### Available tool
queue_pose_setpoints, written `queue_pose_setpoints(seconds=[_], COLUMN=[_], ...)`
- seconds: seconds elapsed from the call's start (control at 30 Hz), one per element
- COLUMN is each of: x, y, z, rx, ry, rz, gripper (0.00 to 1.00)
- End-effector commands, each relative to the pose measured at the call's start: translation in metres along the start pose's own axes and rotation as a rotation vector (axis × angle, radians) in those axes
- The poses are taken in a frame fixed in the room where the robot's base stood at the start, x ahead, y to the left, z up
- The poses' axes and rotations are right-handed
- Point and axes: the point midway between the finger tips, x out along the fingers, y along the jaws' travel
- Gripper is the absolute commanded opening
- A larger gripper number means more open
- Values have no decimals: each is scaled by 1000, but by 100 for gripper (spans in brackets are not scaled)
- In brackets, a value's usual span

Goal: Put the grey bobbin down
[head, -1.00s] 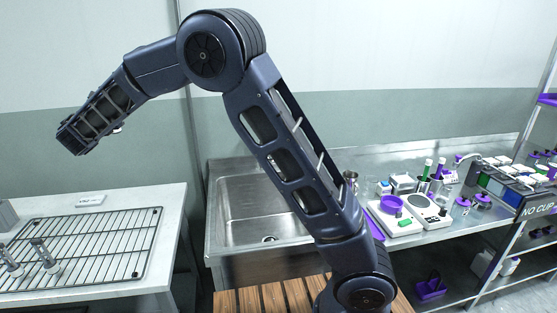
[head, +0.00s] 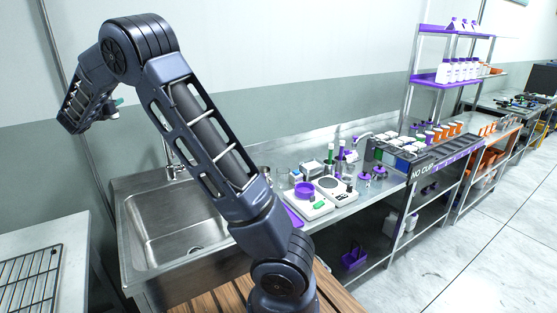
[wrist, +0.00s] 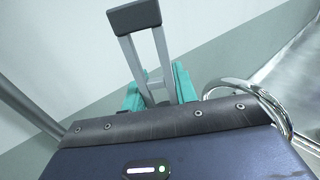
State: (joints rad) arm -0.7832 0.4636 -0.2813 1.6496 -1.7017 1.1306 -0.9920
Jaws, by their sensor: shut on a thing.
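The grey bobbin (wrist: 134,18) shows in the wrist view as two grey bars with a darker grey block at the end. My gripper (wrist: 158,92) is shut on it with teal fingers at the lower part of the bars. The bobbin is held in the air against the wall behind. In the head view my gripper (head: 115,110) hangs at the upper left, with a little teal showing. The bobbin cannot be made out there.
A steel sink (head: 175,225) is below my arm. A wire rack (head: 30,278) lies on the white table at the left, mostly cut off. Scales (head: 310,200), bottles and cups crowd the bench at the right. A purple-shelved rack (head: 445,80) stands beyond.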

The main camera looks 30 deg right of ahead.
Motion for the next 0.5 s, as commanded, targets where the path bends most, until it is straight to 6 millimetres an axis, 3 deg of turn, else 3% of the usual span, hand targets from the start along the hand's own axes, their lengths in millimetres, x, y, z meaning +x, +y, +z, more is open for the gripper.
queue_pose_setpoints(seconds=[0.03,0.2,0.5], x=[20,76,165], y=[-15,-64,-162], z=[0,0,0], rx=[0,0,1], ry=[0,0,1], rz=[-29,-118,-275], gripper=[6,6,6])
